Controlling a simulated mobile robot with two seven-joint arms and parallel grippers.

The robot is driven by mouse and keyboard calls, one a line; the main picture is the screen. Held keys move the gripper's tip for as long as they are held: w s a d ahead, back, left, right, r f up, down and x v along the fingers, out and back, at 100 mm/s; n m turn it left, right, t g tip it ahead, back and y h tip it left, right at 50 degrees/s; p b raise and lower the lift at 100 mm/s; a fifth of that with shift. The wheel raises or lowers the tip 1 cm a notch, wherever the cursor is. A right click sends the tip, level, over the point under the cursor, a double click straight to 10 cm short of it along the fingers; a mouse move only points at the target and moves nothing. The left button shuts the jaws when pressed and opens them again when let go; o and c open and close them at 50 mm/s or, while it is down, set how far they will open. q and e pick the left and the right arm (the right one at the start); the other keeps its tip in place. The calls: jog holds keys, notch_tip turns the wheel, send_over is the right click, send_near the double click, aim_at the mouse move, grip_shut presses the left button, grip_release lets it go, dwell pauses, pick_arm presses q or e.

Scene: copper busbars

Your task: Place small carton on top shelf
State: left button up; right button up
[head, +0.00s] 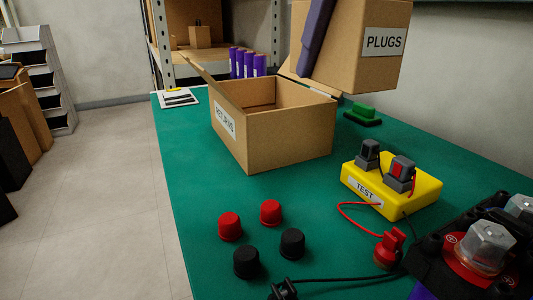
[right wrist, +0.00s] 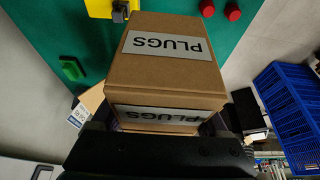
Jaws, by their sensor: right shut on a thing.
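A brown carton labelled PLUGS (head: 350,40) hangs in the air at the upper right of the head view, above the back of the green table. My right gripper (head: 318,38) is shut on it; one purple finger lies along its near side. In the right wrist view the same carton (right wrist: 165,85) fills the middle, between the dark jaws (right wrist: 160,128). A shelf rack with metal uprights (head: 163,45) stands behind the table. One of its boards (head: 220,54) holds a small box (head: 199,36); its upper part is cut off. My left gripper is not in view.
An open carton labelled RETURNS (head: 285,140) stands on the green table (head: 190,200), with purple cylinders (head: 247,64) behind it. A yellow TEST block (head: 400,203), red and black caps (head: 270,212) and a dark assembly with hex bolts (head: 487,250) are nearer.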

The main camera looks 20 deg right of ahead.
jog(key=b, duration=0.3)
send_over(314, 192)
jog(key=s, duration=0.1)
notch_tip(314, 192, down, 13)
jog(key=shift+s+d+r, duration=0.1)
jog(key=shift+r, duration=0.05)
notch_tip(314, 192, down, 4)
jog(key=shift+r+b, duration=0.2)
jog(key=shift+b, duration=0.25)
jog(key=shift+f, duration=0.2)
jog(key=shift+f, duration=0.2)
jog(key=o, duration=1.3)
jog(key=shift+o, duration=0.2)
